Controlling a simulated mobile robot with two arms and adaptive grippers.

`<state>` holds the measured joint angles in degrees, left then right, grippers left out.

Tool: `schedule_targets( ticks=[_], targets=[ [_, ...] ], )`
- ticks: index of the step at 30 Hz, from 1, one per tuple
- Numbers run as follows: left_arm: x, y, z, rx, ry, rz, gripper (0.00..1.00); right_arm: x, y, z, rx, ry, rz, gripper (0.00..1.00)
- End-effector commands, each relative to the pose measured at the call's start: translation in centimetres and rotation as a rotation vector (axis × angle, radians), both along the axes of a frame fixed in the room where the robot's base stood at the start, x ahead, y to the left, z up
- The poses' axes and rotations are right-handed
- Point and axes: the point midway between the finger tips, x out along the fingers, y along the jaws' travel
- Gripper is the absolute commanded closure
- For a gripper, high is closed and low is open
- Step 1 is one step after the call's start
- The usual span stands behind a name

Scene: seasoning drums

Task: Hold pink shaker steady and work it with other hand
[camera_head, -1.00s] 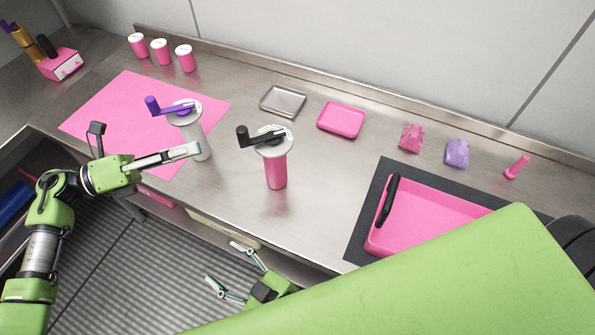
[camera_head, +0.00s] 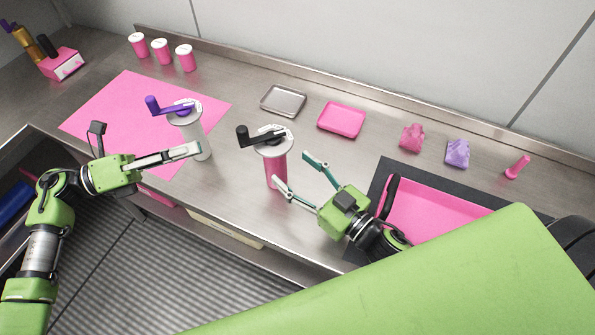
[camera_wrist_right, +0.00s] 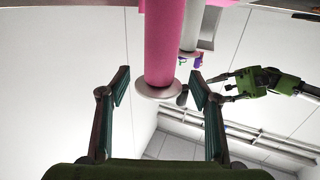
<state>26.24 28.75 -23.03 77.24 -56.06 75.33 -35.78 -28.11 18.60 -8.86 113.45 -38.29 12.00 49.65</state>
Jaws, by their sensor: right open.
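The pink shaker (camera_head: 275,172) stands upright on the steel counter, with a grey-white lid and a black crank (camera_head: 262,138). My right gripper (camera_head: 291,168) is open just right of it, its two fingers spread towards the body. In the right wrist view the pink shaker (camera_wrist_right: 165,45) appears upside down, beyond and between the open fingers (camera_wrist_right: 160,85); contact cannot be seen. A second, white shaker (camera_head: 199,137) with a purple crank (camera_head: 167,107) stands to the left. My left gripper (camera_head: 196,151) reaches in front of the white shaker; its finger gap cannot be made out.
A pink mat (camera_head: 115,112) lies at left. Several pink cups (camera_head: 161,52) stand at the back. A steel tray (camera_head: 283,100), pink tray (camera_head: 341,119), pink bag (camera_head: 411,137) and purple bag (camera_head: 457,153) lie behind. A large pink tray (camera_head: 430,202) with black handle is at right.

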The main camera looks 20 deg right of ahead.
Motion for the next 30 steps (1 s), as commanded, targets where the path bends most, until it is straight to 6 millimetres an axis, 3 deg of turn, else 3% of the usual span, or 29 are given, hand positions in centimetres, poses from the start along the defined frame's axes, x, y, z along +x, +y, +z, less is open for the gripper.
schedule_targets(
  ticks=[15, 27, 28, 30],
  targets=[
    [0.0, 0.0, 0.0, 0.0, 0.0, 0.0, 0.72, 5.9, 2.6, 0.0, 0.0, -0.001, 0.0, 0.42],
    [0.0, 0.0, 0.0, 0.0, 0.0, 0.0, 0.72, 6.6, 3.0, 0.0, 0.0, 0.001, 0.0, 0.42],
    [0.0, 0.0, 0.0, 0.0, 0.0, 0.0, 0.72, 6.6, 3.0, 0.0, 0.0, 0.001, 0.0, 0.45],
    [0.0, 0.0, 0.0, 0.0, 0.0, 0.0, 0.72, 6.6, 3.0, 0.0, 0.0, 0.001, 0.0, 0.63]
  ],
)
